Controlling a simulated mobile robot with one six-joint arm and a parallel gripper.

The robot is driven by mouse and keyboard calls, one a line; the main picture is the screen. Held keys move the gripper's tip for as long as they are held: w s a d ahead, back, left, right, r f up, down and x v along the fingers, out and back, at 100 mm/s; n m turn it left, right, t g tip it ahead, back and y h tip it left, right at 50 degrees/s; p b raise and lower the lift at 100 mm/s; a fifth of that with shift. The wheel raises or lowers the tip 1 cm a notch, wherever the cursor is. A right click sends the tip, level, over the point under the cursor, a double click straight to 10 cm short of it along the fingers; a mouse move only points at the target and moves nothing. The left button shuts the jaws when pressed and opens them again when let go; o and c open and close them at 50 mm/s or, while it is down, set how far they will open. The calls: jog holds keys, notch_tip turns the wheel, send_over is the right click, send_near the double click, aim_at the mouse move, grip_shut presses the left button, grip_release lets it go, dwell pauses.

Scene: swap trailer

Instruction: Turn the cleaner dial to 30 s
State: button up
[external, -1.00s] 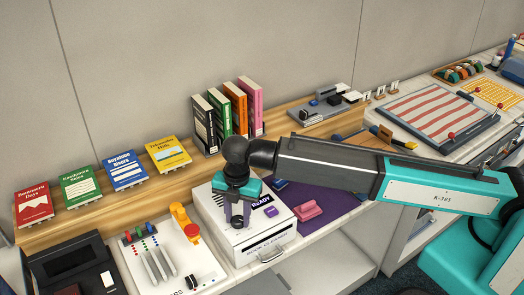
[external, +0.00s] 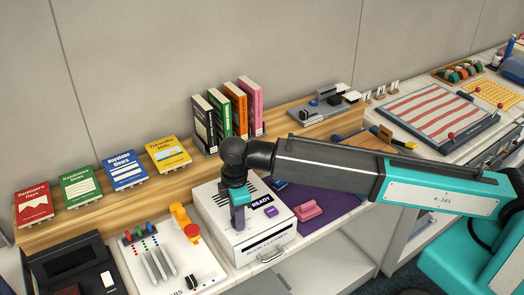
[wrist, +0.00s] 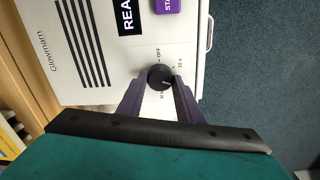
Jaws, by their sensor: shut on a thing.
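The white book cleaner (external: 262,240) stands on the counter with a READY display and a purple button on top. Its round black dial (wrist: 160,77) shows in the wrist view, with OFF and 30 s labels beside it. My gripper (wrist: 161,86) points down with its dark fingers on either side of the dial, shut on it. A small pale mark shows on the dial, but I cannot tell exactly which label it points to. In the external view my gripper (external: 238,222) hides the dial.
A panel with sliders and an orange handle (external: 184,220) stands left of the cleaner. A purple mat (external: 335,200) with a pink block (external: 307,210) lies to the right. Upright books (external: 240,108) and several flat-displayed books stand on the wooden shelf behind.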

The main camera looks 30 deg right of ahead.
jog(key=m, duration=1.2)
jog(key=shift+d, duration=0.1)
jog(key=shift+m, duration=0.3)
jog(key=o, duration=1)
jog(key=shift+o, duration=0.2)
jog(key=shift+r, duration=0.1)
notch_tip(320, 180, up, 14)
jog(key=p, duration=0.7)
jog(key=shift+a+p, duration=0.25)
jog(key=shift+p, duration=0.1)
jog(key=shift+f, duration=0.2)
